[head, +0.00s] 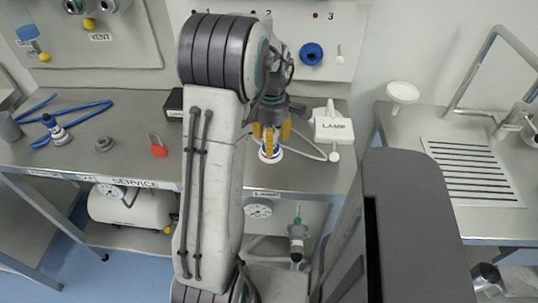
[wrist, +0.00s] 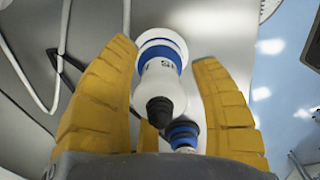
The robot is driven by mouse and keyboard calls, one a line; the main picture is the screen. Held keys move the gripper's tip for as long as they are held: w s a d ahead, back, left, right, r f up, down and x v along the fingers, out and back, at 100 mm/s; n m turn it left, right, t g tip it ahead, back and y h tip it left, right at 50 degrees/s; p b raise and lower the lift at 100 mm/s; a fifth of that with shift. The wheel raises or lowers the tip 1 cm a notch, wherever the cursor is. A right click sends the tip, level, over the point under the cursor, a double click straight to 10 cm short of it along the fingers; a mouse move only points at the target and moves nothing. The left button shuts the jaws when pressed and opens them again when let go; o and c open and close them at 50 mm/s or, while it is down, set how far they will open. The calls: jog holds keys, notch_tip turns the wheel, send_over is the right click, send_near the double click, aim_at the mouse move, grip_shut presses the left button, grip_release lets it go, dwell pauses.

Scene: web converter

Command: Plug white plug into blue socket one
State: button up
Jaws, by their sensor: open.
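A white plug (wrist: 160,85) with blue bands and a black cable end lies between the yellow fingers of my gripper (wrist: 165,56) in the wrist view. The fingers stand apart, with a visible gap on the right side; contact on the left is unclear. In the head view, my gripper (head: 270,131) is low over the bench, around the plug (head: 269,154). A blue round socket (head: 311,54) is on the back wall panel, near the number 3. My arm hides part of the panel, so I cannot tell which socket is number one.
A white LAMP box (head: 331,126) stands right of my gripper. A blue-cabled plug (head: 55,129), a grey ring (head: 104,144) and a red padlock (head: 158,147) are on the bench (head: 85,165) to the left. A sink counter (head: 415,125) is at the right.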

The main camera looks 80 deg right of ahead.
jog(key=shift+f, duration=0.35)
jog(key=shift+c, duration=0.3)
grip_shut()
dwell(0.5)
